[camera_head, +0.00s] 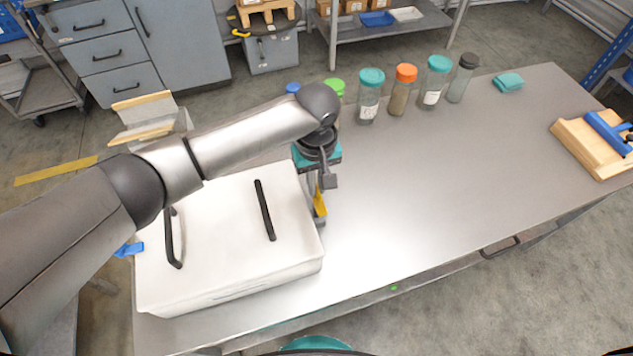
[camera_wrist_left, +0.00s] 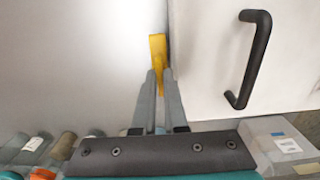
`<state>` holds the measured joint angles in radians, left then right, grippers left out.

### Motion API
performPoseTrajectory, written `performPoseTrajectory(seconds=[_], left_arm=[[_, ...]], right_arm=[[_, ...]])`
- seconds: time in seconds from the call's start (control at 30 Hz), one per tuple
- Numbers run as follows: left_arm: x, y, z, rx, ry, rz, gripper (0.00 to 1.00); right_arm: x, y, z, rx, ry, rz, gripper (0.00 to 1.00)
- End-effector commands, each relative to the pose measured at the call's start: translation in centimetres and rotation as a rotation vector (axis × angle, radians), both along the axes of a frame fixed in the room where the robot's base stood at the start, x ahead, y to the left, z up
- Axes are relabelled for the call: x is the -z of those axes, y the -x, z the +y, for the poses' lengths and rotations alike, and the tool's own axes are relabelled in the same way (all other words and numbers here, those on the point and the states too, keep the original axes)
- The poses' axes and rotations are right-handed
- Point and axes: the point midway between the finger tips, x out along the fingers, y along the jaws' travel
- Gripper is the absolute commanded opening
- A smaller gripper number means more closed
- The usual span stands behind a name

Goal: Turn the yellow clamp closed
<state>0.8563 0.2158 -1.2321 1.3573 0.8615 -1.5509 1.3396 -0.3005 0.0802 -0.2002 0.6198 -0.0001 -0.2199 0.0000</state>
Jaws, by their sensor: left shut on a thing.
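The yellow clamp (camera_head: 320,203) is at the right side of the white hopper (camera_head: 220,215), a box with two black handles on its lid. My left gripper (camera_head: 325,183) points down at the clamp from above, and its fingers are shut on it. In the left wrist view, the yellow clamp (camera_wrist_left: 158,50) sticks out past the fingertips of my left gripper (camera_wrist_left: 161,78), beside the hopper's white edge. The fingers hide part of the clamp. My right gripper is not in view.
Several jars with teal, orange and dark lids (camera_head: 405,74) stand along the table's back edge. A teal cloth (camera_head: 508,81) lies further right, and a wooden block with a blue tool (camera_head: 590,145) is at the far right. The middle of the metal table (camera_head: 440,180) is clear.

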Motion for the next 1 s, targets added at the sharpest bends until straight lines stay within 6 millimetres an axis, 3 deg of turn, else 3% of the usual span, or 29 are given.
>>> performPoseTrajectory(seconds=[0.47,0.77,1.0], left_arm=[[-0.1,0.0,0.0,0.011,-0.001,0.001,0.0],[-0.4,0.2,0.0,0.135,-0.001,0.006,0.0],[-0.4,0.2,0.0,0.337,0.0,0.006,0.0]], right_arm=[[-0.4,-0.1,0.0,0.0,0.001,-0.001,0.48],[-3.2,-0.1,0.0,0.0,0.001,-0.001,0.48],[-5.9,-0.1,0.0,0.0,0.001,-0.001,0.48]])
